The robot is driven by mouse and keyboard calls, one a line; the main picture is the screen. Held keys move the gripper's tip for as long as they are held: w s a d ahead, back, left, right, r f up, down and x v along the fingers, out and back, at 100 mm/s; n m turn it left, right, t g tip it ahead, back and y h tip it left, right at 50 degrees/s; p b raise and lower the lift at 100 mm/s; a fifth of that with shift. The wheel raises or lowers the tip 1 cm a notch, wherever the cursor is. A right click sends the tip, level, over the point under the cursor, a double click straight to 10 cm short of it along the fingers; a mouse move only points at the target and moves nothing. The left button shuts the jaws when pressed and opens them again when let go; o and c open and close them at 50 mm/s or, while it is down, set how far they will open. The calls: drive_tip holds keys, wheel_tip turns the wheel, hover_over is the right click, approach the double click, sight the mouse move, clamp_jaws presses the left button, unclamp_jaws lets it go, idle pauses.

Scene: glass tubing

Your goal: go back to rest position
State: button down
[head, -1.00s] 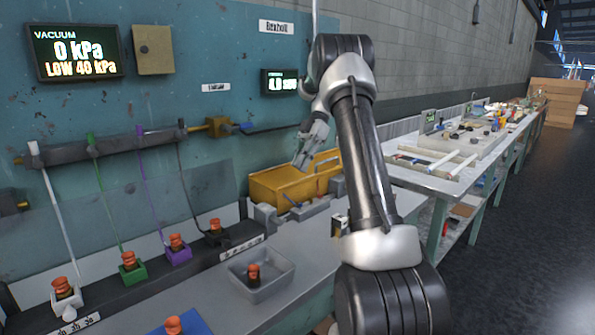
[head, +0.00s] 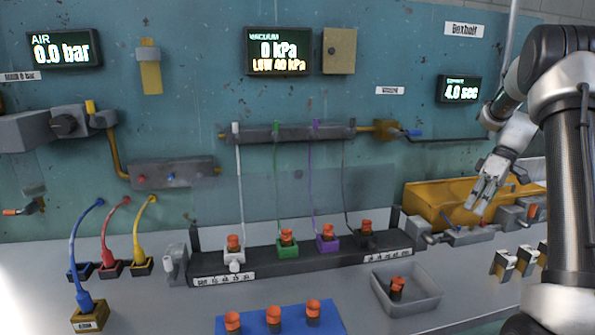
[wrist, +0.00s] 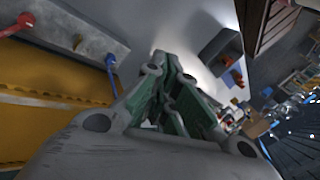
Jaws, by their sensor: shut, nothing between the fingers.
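My gripper (head: 487,196) is at the right in the head view, in front of the yellow bin (head: 428,200). Its fingers point down and to the left, and they are shut with nothing between them. In the wrist view the closed fingers (wrist: 172,75) fill the middle, above the pale bench, and the yellow bin (wrist: 50,130) lies at the left. My arm comes in from the right edge of the head view and hides part of the bench behind it.
A blue mat (head: 268,322) bears several such pieces. A dark rack (head: 262,262) with coloured holders stands against the teal panel. The bench front between mat and tray is clear.

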drive_tip(key=s+a+r+m+t+h, duration=0.2)
drive_tip(key=s+a+r, duration=0.1)
drive_tip(key=s, duration=0.6)
drive_tip(key=s+a+r+m+t+h, duration=0.1)
drive_tip(key=s+a+r+m+t, duration=0.1)
drive_tip(key=s+a, duration=0.4)
drive_tip(key=s+a+r+m+t+h, duration=0.2)
drive_tip(key=s+a+r+m+t, duration=0.1)
drive_tip(key=s, duration=1)
drive_tip(key=shift+a+r+m+h, duration=0.3)
drive_tip(key=shift+a+r, duration=0.5)
drive_tip(key=shift+r, duration=0.6)
